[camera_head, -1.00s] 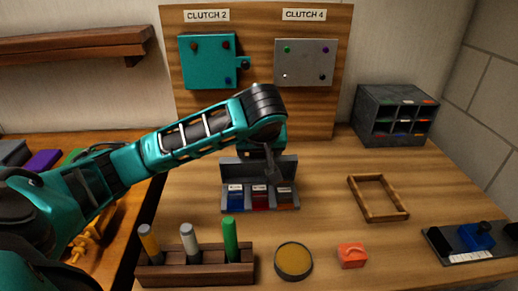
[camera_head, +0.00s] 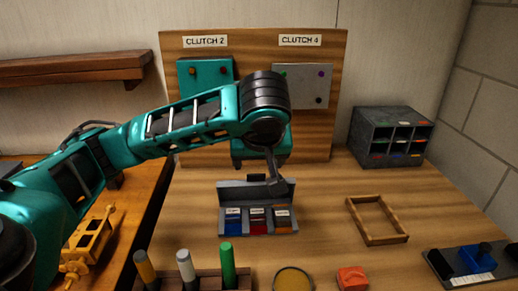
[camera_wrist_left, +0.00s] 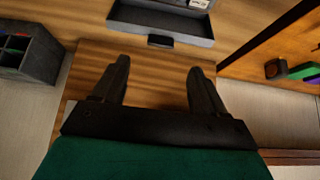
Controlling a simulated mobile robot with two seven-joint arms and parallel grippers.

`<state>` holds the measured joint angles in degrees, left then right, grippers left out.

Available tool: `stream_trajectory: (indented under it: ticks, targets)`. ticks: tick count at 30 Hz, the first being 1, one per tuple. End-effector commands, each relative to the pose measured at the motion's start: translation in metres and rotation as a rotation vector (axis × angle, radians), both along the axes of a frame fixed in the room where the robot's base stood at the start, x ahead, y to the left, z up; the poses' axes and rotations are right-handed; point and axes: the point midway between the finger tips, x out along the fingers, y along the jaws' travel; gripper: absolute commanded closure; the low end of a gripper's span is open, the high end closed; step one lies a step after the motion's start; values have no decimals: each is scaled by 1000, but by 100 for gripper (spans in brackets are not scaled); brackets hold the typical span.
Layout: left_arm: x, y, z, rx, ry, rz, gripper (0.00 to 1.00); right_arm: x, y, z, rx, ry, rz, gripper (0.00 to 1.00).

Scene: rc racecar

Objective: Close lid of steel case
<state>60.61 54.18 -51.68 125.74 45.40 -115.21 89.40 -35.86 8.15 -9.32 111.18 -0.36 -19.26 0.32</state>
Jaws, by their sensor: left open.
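The grey steel case (camera_head: 220,222) stands on the workbench with its lid (camera_head: 230,192) raised along the back edge. Blue, red and orange-brown labelled items sit in its compartments. My left gripper (camera_head: 272,172) is over the lid's top edge, pointing down, and partly hidden by its own wrist. In the left wrist view the open left gripper (camera_wrist_left: 160,68) has nothing between its fingers. The case (camera_wrist_left: 122,16) lies beyond the fingertips there, with a dark handle (camera_wrist_left: 160,41) on the lid's edge. I cannot tell whether a finger touches the lid. My right gripper is not in view.
A wooden rack with a green peg (camera_head: 227,262) and other pegs, a round tin (camera_head: 293,280) and an orange block (camera_head: 352,278) stand in front. A wooden frame (camera_head: 352,218) lies right. A grey organizer (camera_head: 365,135) and clutch board (camera_head: 325,140) stand behind.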

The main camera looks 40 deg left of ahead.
Motion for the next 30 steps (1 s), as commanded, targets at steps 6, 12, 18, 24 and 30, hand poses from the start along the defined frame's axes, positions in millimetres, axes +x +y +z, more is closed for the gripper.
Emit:
stream_trajectory:
  ticks: [6,12,18,24,30]
  targets:
    - [-9,-6,17,3,-3,3,28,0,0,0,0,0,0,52]
    - [-15,-12,29,1,-2,-1,28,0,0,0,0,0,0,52]
    - [-19,-15,34,1,1,1,28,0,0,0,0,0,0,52]
    - [-20,-16,35,1,2,3,28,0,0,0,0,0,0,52]
    - [-20,-16,35,0,2,2,32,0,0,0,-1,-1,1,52]
